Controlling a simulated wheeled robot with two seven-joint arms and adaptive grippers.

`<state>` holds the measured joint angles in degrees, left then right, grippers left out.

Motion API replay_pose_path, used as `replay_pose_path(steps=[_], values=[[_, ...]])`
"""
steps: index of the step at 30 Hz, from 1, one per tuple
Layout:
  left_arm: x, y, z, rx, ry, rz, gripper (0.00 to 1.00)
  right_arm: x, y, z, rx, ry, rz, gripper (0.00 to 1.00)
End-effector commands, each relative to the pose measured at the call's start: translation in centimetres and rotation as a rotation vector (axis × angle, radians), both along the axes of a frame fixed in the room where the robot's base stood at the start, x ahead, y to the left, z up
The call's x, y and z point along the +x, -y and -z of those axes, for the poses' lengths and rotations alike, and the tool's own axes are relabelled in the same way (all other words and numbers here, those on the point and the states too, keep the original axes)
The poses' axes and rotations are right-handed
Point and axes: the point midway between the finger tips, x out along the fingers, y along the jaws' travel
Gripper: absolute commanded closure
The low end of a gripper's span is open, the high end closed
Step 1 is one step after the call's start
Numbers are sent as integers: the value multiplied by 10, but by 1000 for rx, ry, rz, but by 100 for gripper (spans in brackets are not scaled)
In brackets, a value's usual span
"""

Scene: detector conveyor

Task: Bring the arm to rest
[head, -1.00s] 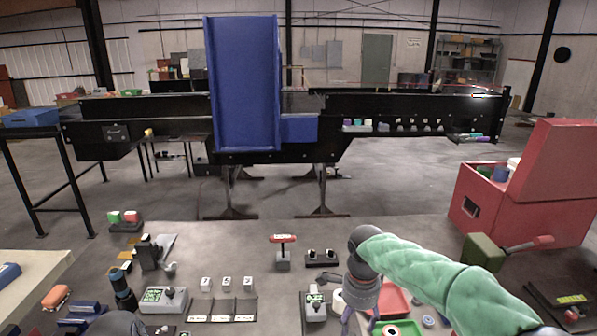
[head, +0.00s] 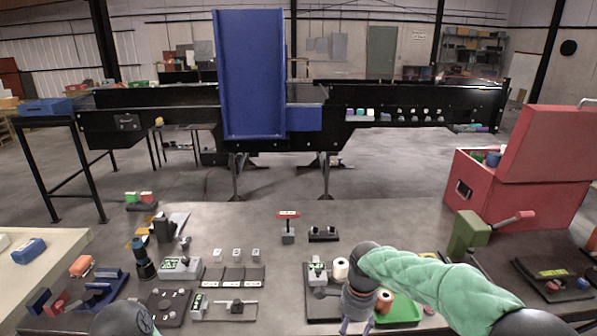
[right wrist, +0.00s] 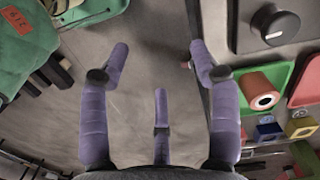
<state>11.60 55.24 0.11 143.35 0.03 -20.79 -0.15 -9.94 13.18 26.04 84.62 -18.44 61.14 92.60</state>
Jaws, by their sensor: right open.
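My right arm, in a green sleeve (head: 435,283), reaches in from the lower right of the head view and bends down at its dark joint. My right gripper (head: 356,326) is at the bottom edge there, partly cut off and partly behind the wrist. In the right wrist view the right gripper's purple fingers (right wrist: 160,62) are spread wide with nothing between them, over bare grey surface. A dark rounded part of my left arm shows at the bottom left of the head view; the left gripper is out of sight.
A green tray (head: 403,309) with spools nearby lies beside my right wrist. A green lever box (head: 467,232) and an open red toolbox (head: 515,185) stand to the right. Switches and control boxes fill the left of the table. A black conveyor (head: 400,98) with a blue chute (head: 250,80) stands behind.

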Motion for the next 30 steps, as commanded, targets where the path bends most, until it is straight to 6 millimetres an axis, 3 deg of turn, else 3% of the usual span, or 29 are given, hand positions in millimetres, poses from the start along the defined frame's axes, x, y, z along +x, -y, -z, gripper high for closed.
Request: replay_pose_path(steps=[8, 11, 15, 21, 27, 30], values=[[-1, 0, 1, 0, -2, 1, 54, -16, -15, 86, 92, 2, -226, 37], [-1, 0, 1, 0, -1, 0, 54, -32, -22, 129, 142, 13, -337, 37], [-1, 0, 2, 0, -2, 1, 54, -70, -32, 198, 221, 55, -522, 37], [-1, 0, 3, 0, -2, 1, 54, -140, -40, 274, 282, 149, -759, 37], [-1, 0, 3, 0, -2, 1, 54, -204, -39, 310, 272, 223, -943, 37], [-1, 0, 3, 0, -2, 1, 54, -222, -38, 316, 257, 243, -1001, 37]])
